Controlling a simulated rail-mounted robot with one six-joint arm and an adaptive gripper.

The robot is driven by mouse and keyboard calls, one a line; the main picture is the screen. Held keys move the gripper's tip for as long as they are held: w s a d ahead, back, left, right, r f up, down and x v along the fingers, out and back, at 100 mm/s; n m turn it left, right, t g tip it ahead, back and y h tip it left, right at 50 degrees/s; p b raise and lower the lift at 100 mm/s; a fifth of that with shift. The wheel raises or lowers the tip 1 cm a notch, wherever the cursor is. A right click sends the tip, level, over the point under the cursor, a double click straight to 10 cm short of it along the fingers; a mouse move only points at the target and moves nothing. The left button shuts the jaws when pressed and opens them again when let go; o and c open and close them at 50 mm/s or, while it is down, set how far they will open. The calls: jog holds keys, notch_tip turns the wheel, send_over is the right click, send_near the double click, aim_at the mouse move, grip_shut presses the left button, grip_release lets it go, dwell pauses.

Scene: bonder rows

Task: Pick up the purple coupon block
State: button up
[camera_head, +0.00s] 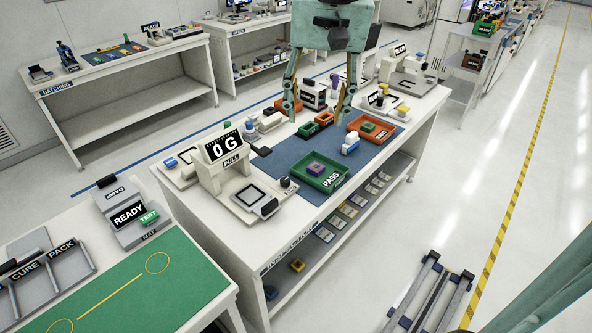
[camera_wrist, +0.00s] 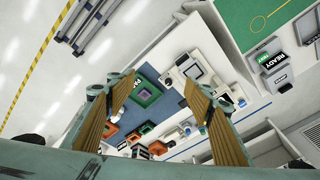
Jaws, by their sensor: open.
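The purple coupon block (camera_head: 316,168) sits inside the green tray marked PASS (camera_head: 333,181) on the inspection table. In the wrist view the green tray (camera_wrist: 136,98) lies between my fingers, with the small purple block (camera_wrist: 147,91) in it. My gripper (camera_head: 316,108) is open and empty, pointing down above the table. In the head view it appears behind the green tray, over the far part of the table. The fingers show wide apart in the wrist view (camera_wrist: 157,88), well above the tray.
Small orange and green bins (camera_head: 307,129) and a white block (camera_head: 350,144) are nearby. A pull tester (camera_head: 222,152) stands left of the tray. The blue mat (camera_head: 285,160) has free room.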

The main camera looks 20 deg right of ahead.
jog(key=w+d+f+m+p, duration=0.2)
jog(key=w+d+f, duration=0.15)
jog(key=w, duration=0.55)
jog(key=m+g+p, duration=0.2)
jog(key=m+p, duration=0.3)
jog(key=m, duration=0.1)
send_over(316, 166)
notch_tip(316, 166, down, 26)
jog(key=r, duration=0.1)
jog(key=shift+s+d+f, duration=0.1)
jog(key=shift+f, duration=0.15)
jog(key=shift+f+p, duration=0.35)
jog(key=shift+f, duration=3.95)
jog(key=shift+f, duration=0.1)
jog(key=shift+f+p, duration=0.4)
jog(key=shift+f, duration=2.1)
jog(key=shift+c, duration=0.3)
